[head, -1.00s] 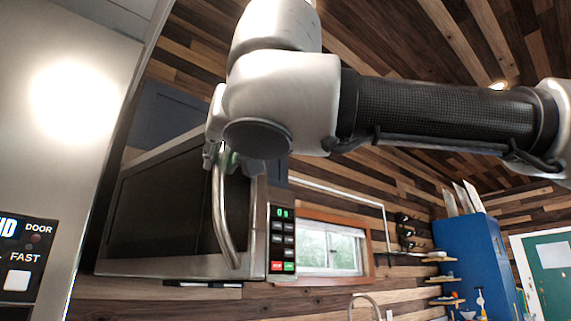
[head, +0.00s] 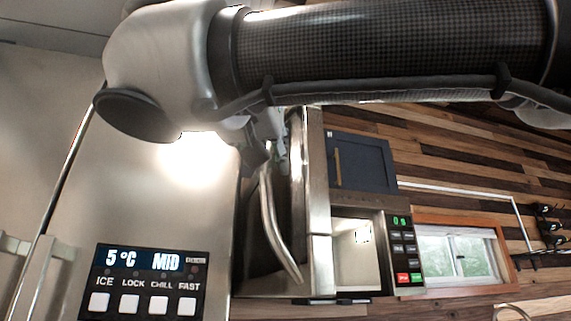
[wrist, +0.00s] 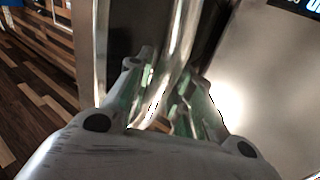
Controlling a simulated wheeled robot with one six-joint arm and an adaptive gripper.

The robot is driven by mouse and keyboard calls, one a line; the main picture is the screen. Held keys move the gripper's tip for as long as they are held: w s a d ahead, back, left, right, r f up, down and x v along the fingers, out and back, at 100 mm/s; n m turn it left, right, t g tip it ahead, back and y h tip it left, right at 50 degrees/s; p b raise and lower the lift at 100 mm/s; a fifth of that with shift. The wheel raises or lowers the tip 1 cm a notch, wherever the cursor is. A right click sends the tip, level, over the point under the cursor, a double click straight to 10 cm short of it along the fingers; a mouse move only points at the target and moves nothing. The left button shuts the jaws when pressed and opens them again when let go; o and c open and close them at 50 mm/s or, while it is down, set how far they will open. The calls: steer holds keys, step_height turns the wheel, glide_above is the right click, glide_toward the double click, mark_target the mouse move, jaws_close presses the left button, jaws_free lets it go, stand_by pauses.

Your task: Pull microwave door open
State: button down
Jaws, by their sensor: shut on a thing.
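The microwave (head: 403,285) stands right of centre in the head view, with a lit keypad and a bright interior (head: 355,255) showing. Its door (head: 319,205) is swung out from the body, seen nearly edge-on. The curved metal door handle (head: 272,220) is on the door's left-facing side. My gripper (head: 262,150) is shut on the upper part of the handle, partly hidden by my wrist. In the wrist view the handle (wrist: 184,45) runs down between the fingers of my gripper (wrist: 165,95).
A steel fridge front with a lit control panel (head: 150,270) is close on the left, beside the opened door. A dark blue cabinet (head: 362,165) hangs behind the door. A window (head: 455,255) is to the right.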

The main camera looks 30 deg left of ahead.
steer(key=shift+s+f, duration=0.1)
steer(key=shift+f, duration=0.05)
steer(key=c, duration=1.3)
jaws_free()
steer(key=shift+s, duration=0.1)
steer(key=v, duration=1.2)
